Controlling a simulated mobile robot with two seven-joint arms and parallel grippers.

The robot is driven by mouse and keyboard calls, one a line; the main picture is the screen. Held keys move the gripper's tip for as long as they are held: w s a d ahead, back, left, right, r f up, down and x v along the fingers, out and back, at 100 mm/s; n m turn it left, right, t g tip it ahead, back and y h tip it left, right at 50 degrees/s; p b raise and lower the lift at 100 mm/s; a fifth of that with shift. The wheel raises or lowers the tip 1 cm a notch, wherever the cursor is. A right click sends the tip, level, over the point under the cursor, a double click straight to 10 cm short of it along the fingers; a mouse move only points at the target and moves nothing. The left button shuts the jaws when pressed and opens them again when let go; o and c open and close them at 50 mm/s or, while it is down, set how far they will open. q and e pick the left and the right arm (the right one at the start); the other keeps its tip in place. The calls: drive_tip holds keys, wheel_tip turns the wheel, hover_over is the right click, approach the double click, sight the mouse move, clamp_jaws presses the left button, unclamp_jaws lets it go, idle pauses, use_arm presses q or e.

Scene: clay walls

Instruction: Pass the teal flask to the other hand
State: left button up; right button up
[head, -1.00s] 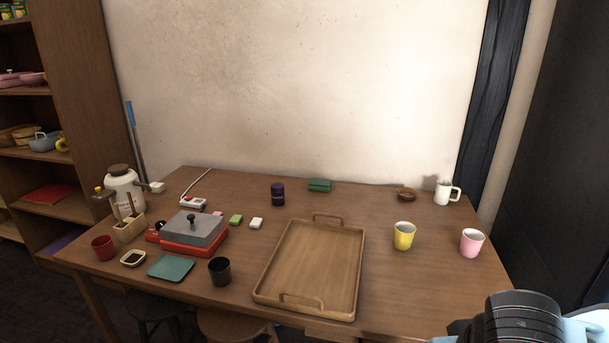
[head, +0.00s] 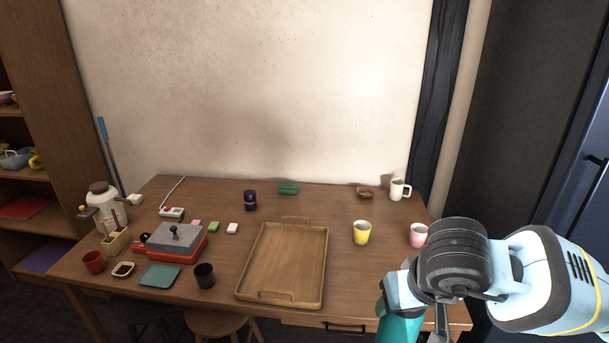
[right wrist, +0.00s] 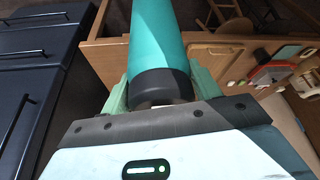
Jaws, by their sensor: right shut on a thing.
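The teal flask (head: 398,328) shows at the bottom right of the head view, partly cut off by the frame edge and partly covered by my right gripper (head: 413,300). In the right wrist view the flask (right wrist: 156,45) has a teal body and a black end, and runs out of the top of the picture. My right gripper (right wrist: 157,88) is shut on it, with a finger on each side near the black end. My left gripper is not in view.
A wooden table (head: 380,270) bears a wooden tray (head: 280,262), a yellow cup (head: 362,233), a pink cup (head: 418,235), a white mug (head: 400,189) and a black cup (head: 204,276). Dark drawers (right wrist: 45,80) stand at the left of the wrist view. A stool (head: 215,323) is below the table.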

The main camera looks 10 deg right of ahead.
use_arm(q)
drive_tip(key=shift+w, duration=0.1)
use_arm(e)
drive_tip(key=w+a+r+n+y, duration=0.1)
drive_tip(key=a+n, duration=0.3)
drive_tip(key=a, duration=0.5)
drive_tip(key=w+a+r+n+y, duration=0.2)
drive_tip(key=w+a+r+n, duration=0.1)
drive_tip(key=a, duration=0.6)
drive_tip(key=shift+r+n+g, duration=0.4)
drive_tip(key=shift+r+n, duration=0.1)
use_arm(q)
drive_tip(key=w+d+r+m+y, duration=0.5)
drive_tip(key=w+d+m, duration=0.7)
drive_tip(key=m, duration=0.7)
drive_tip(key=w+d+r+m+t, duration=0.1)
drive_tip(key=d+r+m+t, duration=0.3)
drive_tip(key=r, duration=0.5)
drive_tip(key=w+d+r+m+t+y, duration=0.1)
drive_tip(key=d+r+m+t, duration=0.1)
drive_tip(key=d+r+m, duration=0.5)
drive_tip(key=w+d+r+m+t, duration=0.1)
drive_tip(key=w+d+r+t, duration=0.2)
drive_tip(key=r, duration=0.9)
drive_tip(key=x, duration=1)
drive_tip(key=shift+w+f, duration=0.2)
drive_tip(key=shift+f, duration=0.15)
